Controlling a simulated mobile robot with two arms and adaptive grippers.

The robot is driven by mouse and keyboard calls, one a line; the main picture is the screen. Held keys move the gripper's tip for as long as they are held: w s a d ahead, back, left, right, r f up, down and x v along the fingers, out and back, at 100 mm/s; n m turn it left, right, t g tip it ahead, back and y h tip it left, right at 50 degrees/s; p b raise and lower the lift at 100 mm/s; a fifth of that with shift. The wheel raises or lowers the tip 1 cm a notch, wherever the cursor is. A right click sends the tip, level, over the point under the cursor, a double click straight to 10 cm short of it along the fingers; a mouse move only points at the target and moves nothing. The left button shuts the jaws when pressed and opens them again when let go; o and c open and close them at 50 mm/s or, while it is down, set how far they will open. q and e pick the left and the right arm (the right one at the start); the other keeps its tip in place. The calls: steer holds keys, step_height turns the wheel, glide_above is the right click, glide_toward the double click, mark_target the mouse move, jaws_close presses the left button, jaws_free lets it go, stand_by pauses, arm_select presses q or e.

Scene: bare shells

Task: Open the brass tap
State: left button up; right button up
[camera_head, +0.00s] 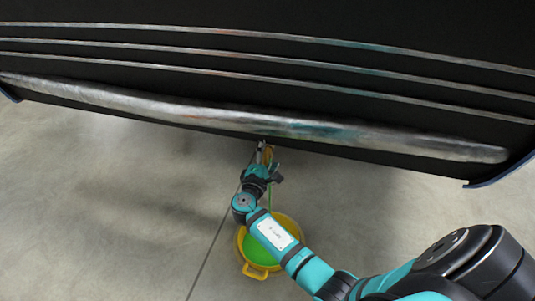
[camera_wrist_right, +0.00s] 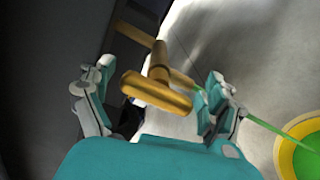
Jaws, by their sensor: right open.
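The brass tap (camera_wrist_right: 155,88) shows in the right wrist view, with a bar-shaped handle crossing between the fingers. In the head view a little of the tap (camera_head: 269,153) shows below the dark shell's lower edge. My right gripper (camera_wrist_right: 158,78) is open, its fingers on either side of the handle; I cannot tell whether they touch it. In the head view the right gripper (camera_head: 263,158) is at the tap and partly covers it. A thin green stream (camera_wrist_right: 262,124) runs from near the tap towards a yellow tub (camera_wrist_right: 284,145). My left gripper is not in view.
The yellow tub (camera_head: 242,250) stands on the concrete floor below my right arm and holds green liquid (camera_head: 262,248). A large dark shell (camera_head: 300,75) with metal bands fills the upper part of the head view. The floor to the left is clear.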

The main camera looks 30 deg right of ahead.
steer(key=v, duration=1.1)
steer(key=shift+s+a, duration=0.3)
